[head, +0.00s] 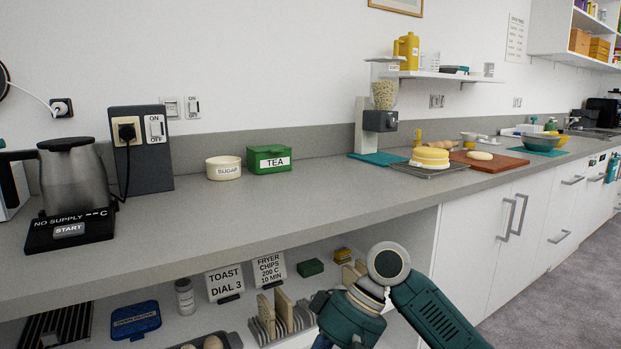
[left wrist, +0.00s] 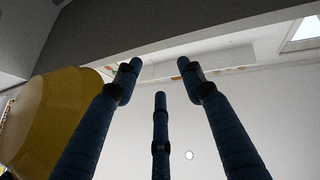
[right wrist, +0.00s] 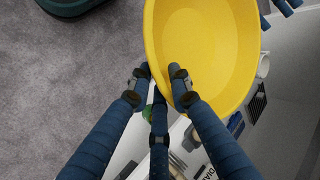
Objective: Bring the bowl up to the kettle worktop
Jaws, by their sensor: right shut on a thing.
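The kettle (head: 72,175) stands on its black base at the left end of the grey worktop (head: 330,200) in the head view. A large yellow bowl (right wrist: 205,45) fills the upper middle of the right wrist view. My right gripper (right wrist: 159,82) is shut on the bowl's rim. The bowl's side (left wrist: 60,120) also shows at the left of the left wrist view. My left gripper (left wrist: 160,80) is open, its fingers spread and empty, beside the bowl. The bowl and both sets of fingers are outside the head view, which shows one of my arms by the lower shelf.
A sugar pot (head: 223,168) and a green tea box (head: 270,160) stand towards the worktop's back, right of the kettle. The worktop front between kettle and cake tray (head: 432,169) is clear. Below its edge, an open shelf holds a toast rack (head: 280,318) and signs.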

